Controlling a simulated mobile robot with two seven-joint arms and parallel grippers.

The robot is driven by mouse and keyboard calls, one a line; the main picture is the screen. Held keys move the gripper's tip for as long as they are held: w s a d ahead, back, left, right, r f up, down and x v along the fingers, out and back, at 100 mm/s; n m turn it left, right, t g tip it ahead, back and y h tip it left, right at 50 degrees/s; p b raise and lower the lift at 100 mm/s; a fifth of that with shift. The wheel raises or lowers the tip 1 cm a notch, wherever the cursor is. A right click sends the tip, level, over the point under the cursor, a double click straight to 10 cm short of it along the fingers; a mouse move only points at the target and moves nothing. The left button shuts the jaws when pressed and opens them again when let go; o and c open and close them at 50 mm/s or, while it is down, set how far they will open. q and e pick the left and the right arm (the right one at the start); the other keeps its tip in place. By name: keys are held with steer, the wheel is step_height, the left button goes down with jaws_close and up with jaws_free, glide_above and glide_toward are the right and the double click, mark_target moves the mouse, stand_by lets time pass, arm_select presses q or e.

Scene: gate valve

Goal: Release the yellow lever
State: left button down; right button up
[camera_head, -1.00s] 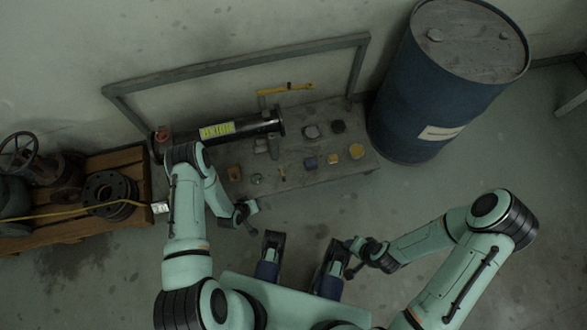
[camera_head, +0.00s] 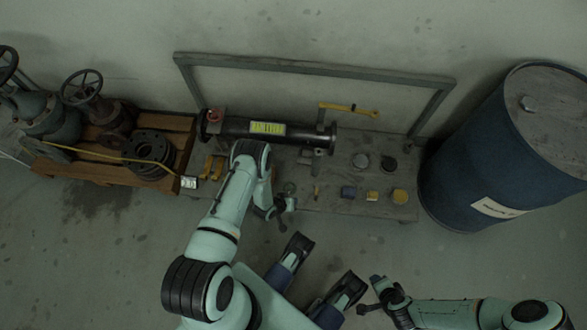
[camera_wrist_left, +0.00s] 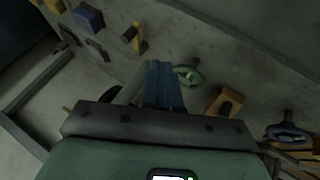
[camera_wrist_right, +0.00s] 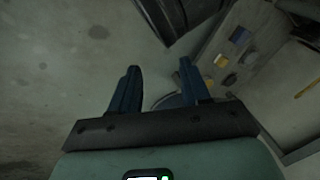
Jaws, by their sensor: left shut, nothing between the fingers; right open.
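The yellow lever (camera_head: 348,109) runs sideways at the right end of the black pipe (camera_head: 225,130) with a yellow-green label, towards the bench's back. It also shows at the right edge of the right wrist view (camera_wrist_right: 306,90). Neither gripper touches it. My left gripper (camera_head: 288,205) is shut and empty at the bench's front edge, well short of the lever; its fingers (camera_wrist_left: 161,85) are together in the left wrist view. My right gripper (camera_head: 370,292) is over the floor in front of the bench, far from the lever. Its fingers (camera_wrist_right: 158,85) are apart and empty.
Several small parts, including a blue block (camera_head: 348,192) and a yellow round part (camera_head: 399,195), lie along the bench (camera_head: 330,206). A grey frame (camera_head: 310,66) stands behind. A blue barrel (camera_head: 470,160) is at right, a pallet with valves (camera_head: 95,165) at left. Floor in front is open.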

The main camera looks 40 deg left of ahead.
mark_target(316, 192)
arm_select(q)
steer(key=x, duration=0.2)
steer(key=shift+w+d+f+b, duration=0.1)
steer(key=shift+f+b, duration=0.3)
steer(key=b+x, duration=0.1)
steer(key=x, duration=0.2)
steer(key=shift+w, duration=0.15)
steer(key=shift+w+d+f+b, duration=0.2)
steer(key=shift+w+d+b, duration=0.3)
steer(key=shift+w+d, duration=1)
arm_select(e)
steer(key=s+d+f+g, duration=0.1)
steer(key=s+f, duration=0.3)
steer(key=f, duration=0.1)
steer(key=shift+d+f+g, duration=0.25)
steer(key=shift+f+g, duration=0.05)
steer(key=shift+g, duration=0.1)
arm_select(q)
steer(key=shift+d+r, duration=0.1)
arm_select(e)
steer(key=shift+w, duration=0.2)
